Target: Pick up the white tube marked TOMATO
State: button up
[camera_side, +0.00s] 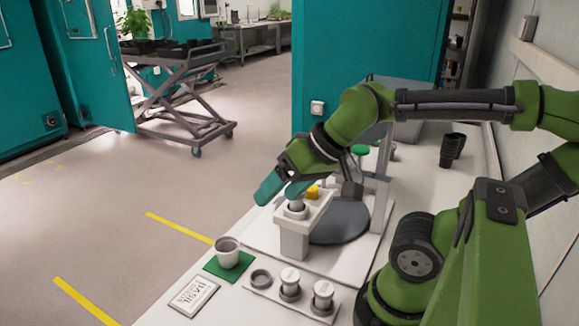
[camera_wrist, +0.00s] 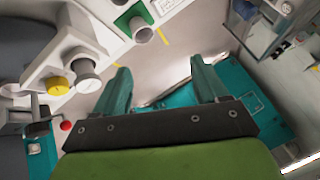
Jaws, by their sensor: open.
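Two white-capped tubes stand upright in the white rack at the front, a left one (camera_side: 290,277) and a right one (camera_side: 323,290); the rack's left ring (camera_side: 261,278) is empty. A third pale cylinder (camera_side: 296,204) sits in the white stand (camera_side: 293,240); it also shows in the wrist view (camera_wrist: 87,75). I cannot read TOMATO on any of them. My gripper (camera_side: 282,189) is open beside the top of the stand, behind the front rack. In the wrist view its teal fingers (camera_wrist: 163,84) are spread, with nothing between them but distant floor.
A white cup (camera_side: 228,252) stands on a green mat (camera_side: 212,268) near the bench's left edge. A lettered card (camera_side: 193,296) lies in front. A yellow knob (camera_side: 312,192) and a dark round plate (camera_side: 340,222) are by the stand. Black pots (camera_side: 452,148) stand farther back.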

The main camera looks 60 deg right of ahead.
jog(key=w+d+r+g+h, duration=0.1)
jog(key=w+d+r+g, duration=0.15)
jog(key=d, duration=0.35)
jog(key=w+d+r+g+h, duration=0.1)
jog(key=w+d+r+g, duration=0.15)
jog(key=d, duration=0.35)
jog(key=g, duration=0.2)
send_over(296, 201)
jog(key=d, duration=0.2)
jog(key=f, duration=0.8)
jog(key=shift+w+f, duration=0.2)
jog(key=shift+a+f, duration=0.2)
jog(key=shift+f, duration=1.1)
jog(key=shift+a+f, duration=0.15)
jog(key=shift+f, duration=1.15)
jog(key=c, duration=1.1)
